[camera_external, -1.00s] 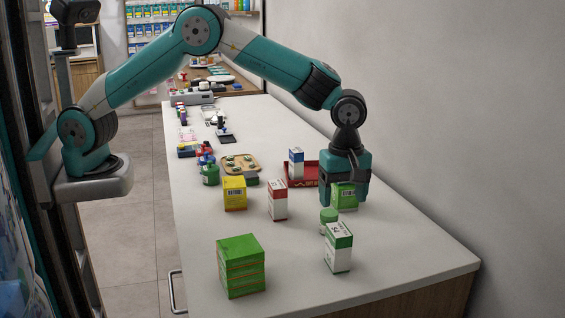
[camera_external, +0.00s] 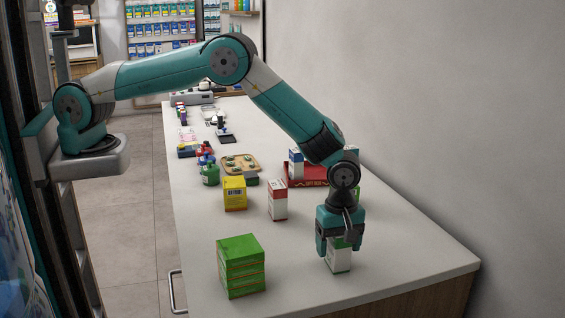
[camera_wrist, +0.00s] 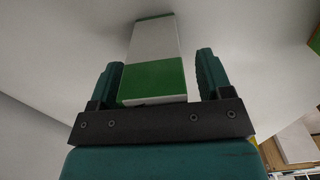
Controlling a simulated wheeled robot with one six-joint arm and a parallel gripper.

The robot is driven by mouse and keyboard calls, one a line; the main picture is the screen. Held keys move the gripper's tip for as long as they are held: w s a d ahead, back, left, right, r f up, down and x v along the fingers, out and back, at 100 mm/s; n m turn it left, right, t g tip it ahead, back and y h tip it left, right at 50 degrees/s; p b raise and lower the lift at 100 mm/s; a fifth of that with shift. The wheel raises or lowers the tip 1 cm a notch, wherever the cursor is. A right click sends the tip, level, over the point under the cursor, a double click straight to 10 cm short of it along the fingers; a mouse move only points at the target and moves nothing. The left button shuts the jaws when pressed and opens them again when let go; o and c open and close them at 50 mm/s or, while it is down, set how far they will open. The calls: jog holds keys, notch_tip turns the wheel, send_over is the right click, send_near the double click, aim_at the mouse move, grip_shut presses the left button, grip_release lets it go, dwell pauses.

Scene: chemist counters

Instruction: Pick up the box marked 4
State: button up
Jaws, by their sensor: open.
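A white box with a green top (camera_external: 338,261) stands upright near the front right of the counter. My gripper (camera_external: 339,246) is directly over it, pointing down, with its fingers open on either side of the box's upper part. In the wrist view the box (camera_wrist: 153,78) lies between the two separated fingers, with a gap at the right finger. Its printed mark is hidden now by my gripper, and I cannot read a 4 on any box.
A red and white box (camera_external: 277,200), a yellow box (camera_external: 234,194) and a green box stack (camera_external: 241,266) stand to the left. A red tray (camera_external: 306,176) lies behind. The counter's front right is clear, with the wall beyond.

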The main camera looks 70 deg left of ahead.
jog(key=c, duration=1)
jog(key=shift+r, duration=0.15)
